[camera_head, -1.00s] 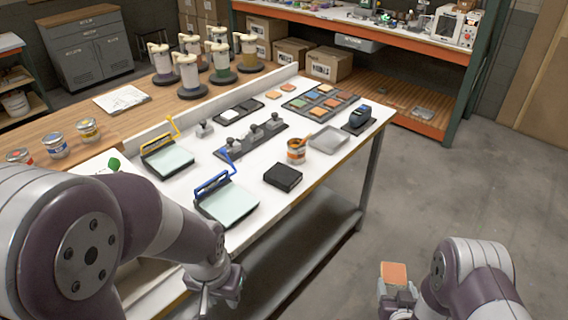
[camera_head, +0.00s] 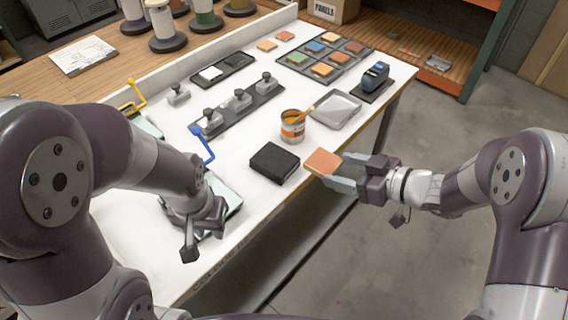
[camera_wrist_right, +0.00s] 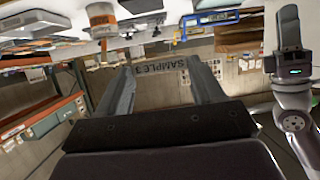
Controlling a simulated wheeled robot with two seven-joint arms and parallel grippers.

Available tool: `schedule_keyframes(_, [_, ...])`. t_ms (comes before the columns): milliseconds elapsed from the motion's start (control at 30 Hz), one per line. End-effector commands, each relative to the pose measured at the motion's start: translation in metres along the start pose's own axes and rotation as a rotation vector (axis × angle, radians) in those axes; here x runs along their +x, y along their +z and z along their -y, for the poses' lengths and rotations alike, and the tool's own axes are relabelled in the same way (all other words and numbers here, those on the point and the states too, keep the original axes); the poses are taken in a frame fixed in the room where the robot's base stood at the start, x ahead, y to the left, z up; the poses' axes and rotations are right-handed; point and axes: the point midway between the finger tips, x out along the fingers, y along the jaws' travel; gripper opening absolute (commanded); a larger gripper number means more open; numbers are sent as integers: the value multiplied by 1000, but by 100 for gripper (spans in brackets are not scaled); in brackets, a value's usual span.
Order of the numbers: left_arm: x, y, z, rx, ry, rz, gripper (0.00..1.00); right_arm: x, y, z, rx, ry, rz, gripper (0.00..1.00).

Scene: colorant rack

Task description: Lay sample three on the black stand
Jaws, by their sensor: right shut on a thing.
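Sample three is a flat orange tile (camera_head: 322,162) held out at the tips of my right gripper (camera_head: 338,172). In the right wrist view its edge (camera_wrist_right: 182,62) reads "SAMPLE 3" between the two fingers. The right gripper is shut on it, level, just right of the black stand (camera_head: 274,162). The stand is a low dark block near the table's front edge, with nothing on it. A small gap shows between tile and stand. My left gripper (camera_head: 192,238) hangs at the lower left, over the table's front edge; whether its fingers are apart is unclear.
An open can with orange paint and a stirrer (camera_head: 292,126) stands just behind the stand. A grey tray (camera_head: 336,109), a dark device (camera_head: 375,78) and a rack of colored tiles (camera_head: 324,56) are further back. A blue-handled applicator (camera_head: 203,143) is left of the stand.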

Motion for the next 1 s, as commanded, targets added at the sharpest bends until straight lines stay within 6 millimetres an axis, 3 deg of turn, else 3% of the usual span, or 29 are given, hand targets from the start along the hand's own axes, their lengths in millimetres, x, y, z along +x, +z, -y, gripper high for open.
schedule_keyframes(67, [2,0,0,0,0,0,30,9,2,0,-7,-21,0,38])
schedule_keyframes(300, [4,0,0,0,0,0,30,87,15,-15,-8,-28,1,38])
schedule_keyframes(433, [3,0,0,0,0,0,30,116,19,-23,-8,-24,0,38])
schedule_keyframes(567, [3,0,0,0,0,0,30,128,22,-26,-8,-23,-1,38])
schedule_keyframes(800, [2,0,0,0,0,0,30,142,57,-26,-5,-22,-1,38])
schedule_keyframes(1000, [2,0,0,0,0,0,30,143,58,-26,-8,-21,-2,38])
